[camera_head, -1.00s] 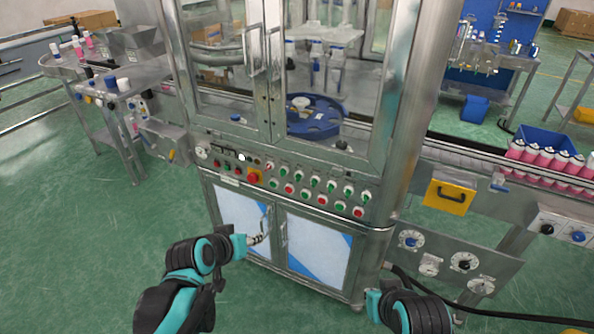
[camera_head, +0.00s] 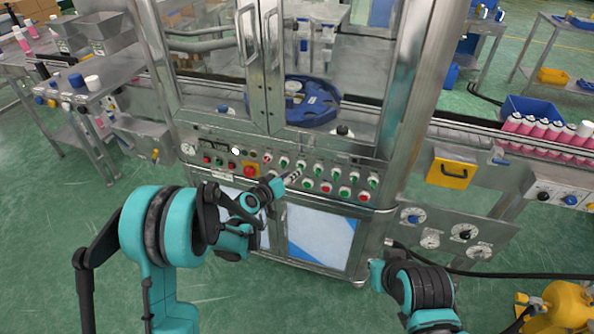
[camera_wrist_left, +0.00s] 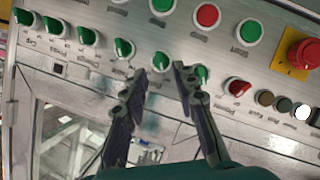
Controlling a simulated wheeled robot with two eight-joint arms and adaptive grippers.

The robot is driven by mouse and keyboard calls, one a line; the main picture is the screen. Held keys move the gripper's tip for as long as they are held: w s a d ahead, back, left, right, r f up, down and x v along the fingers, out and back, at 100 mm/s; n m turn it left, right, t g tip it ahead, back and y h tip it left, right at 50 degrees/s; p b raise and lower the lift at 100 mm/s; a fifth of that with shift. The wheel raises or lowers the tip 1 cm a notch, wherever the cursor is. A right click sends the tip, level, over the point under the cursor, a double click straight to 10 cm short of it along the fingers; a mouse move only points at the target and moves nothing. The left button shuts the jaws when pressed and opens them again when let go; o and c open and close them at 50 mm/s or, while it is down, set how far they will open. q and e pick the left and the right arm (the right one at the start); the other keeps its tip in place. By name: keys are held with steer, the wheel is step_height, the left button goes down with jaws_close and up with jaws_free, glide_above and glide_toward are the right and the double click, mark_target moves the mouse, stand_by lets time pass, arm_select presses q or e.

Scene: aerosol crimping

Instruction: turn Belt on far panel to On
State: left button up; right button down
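The far panel (camera_head: 385,192) is the metal strip of knobs and buttons on the tall machine's front. It fills the upper left wrist view (camera_wrist_left: 80,65). In the left wrist view my left gripper (camera_wrist_left: 160,72) is open and empty. A green knob (camera_wrist_left: 160,59) shows just beyond the gap between its fingertips. Another green knob (camera_wrist_left: 201,73) is partly hidden by the right finger. The labels are too small to read, so I cannot tell which knob is Belt. My right gripper's fingers do not show.
A red emergency button (camera_wrist_left: 303,53) on a yellow plate and a red knob (camera_wrist_left: 239,87) sit nearby on the panel. Glass doors with handles (camera_head: 248,43) stand above it. A side panel with dials (camera_head: 411,215) is at right.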

arm_select(q)
steer(key=b+x, duration=0.1)
steer(key=x, duration=0.4)
jaws_close()
